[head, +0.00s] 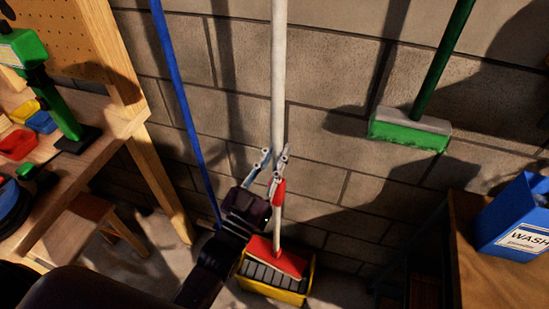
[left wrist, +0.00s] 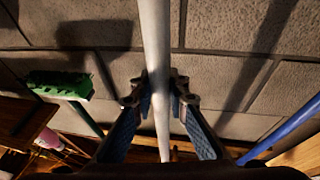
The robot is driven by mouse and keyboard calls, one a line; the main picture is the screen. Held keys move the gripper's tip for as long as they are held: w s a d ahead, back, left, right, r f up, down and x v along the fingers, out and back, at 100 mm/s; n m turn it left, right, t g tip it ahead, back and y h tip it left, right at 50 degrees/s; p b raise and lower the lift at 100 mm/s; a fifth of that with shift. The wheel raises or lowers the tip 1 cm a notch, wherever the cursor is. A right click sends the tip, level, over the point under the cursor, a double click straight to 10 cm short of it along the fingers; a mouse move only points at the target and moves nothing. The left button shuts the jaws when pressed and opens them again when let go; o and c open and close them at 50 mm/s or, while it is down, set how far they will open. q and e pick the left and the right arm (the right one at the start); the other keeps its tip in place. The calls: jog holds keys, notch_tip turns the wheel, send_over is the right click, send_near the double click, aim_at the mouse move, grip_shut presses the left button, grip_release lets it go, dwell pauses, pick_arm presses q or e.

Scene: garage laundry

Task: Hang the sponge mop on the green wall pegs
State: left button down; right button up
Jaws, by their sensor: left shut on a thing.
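The sponge mop stands nearly upright by the block wall, with a long white handle (head: 278,70), a red lever (head: 279,192) and a red head (head: 276,257) at the bottom. My left gripper (head: 274,168) is shut on the white handle just above the red lever. In the left wrist view the handle (left wrist: 155,45) runs between the two fingers (left wrist: 160,100). The mop head overlaps a yellow bucket-like container (head: 272,290); I cannot tell whether it touches it. The green wall pegs and my right gripper are not in view.
A green broom (head: 408,132) is on the wall at right; it also shows in the left wrist view (left wrist: 62,85). A blue pole (head: 185,100) leans left of the mop. A wooden workbench (head: 90,145) stands left. A blue washing-powder box (head: 515,220) sits on a brown surface at right.

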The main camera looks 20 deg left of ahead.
pick_arm(q)
jog(key=shift+w+d+f+b, duration=0.1)
jog(key=shift+w+b, duration=0.15)
jog(key=shift+w, duration=1.15)
jog(key=shift+w+f+b, duration=0.1)
jog(key=shift+w+b, duration=0.15)
jog(key=shift+w, duration=1.1)
